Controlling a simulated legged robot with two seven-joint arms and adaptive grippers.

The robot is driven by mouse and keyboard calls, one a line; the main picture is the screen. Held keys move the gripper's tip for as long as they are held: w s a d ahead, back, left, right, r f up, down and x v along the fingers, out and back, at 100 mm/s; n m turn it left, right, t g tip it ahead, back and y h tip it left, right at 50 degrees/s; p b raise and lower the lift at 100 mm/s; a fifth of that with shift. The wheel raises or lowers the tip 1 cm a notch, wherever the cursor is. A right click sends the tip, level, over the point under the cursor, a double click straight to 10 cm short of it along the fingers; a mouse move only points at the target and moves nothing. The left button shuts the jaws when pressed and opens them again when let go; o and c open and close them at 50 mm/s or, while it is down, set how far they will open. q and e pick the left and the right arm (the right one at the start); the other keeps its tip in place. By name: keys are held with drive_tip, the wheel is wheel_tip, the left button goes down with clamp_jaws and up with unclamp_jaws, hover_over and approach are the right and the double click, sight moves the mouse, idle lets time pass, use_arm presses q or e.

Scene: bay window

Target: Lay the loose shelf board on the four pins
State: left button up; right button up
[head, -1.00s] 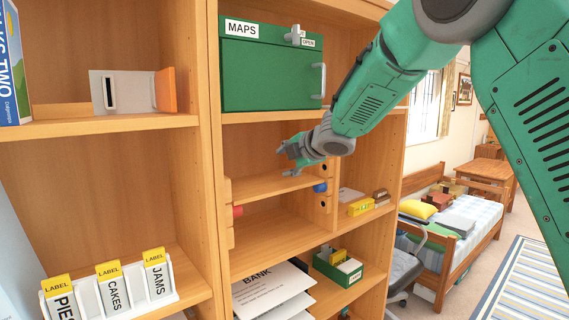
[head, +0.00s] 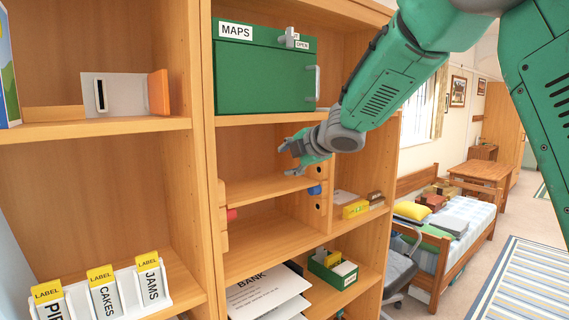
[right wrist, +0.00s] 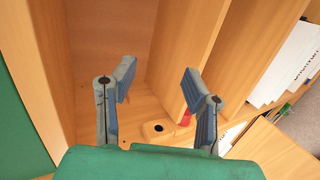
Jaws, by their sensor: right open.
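The loose shelf board (head: 268,191) lies roughly level across the middle compartment of the bookcase. A red pin (head: 231,214) shows just under its left front end, and a blue pin (head: 314,190) at its right front end. The rear pins are hidden, so I cannot tell whether the board rests on all of them. My right gripper (head: 291,158) is open and empty, just above the board's right part. In the right wrist view its fingers (right wrist: 160,90) are spread, with the board (right wrist: 186,50) and red pin (right wrist: 186,118) beyond. My left gripper is out of view.
A green MAPS cabinet (head: 262,75) stands close above my right gripper. Yellow boxes (head: 355,209) sit to the right, and BANK papers (head: 262,292) and a green card box (head: 333,271) below. Labelled files (head: 104,290) stand lower left. A bed (head: 455,225) is beyond the bookcase.

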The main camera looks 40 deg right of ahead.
drive_tip(key=shift+s+r, duration=0.2)
drive_tip(key=shift+s, duration=0.25)
drive_tip(key=v, duration=0.2)
drive_tip(key=shift+s+r, duration=0.15)
drive_tip(key=shift+s, duration=0.05)
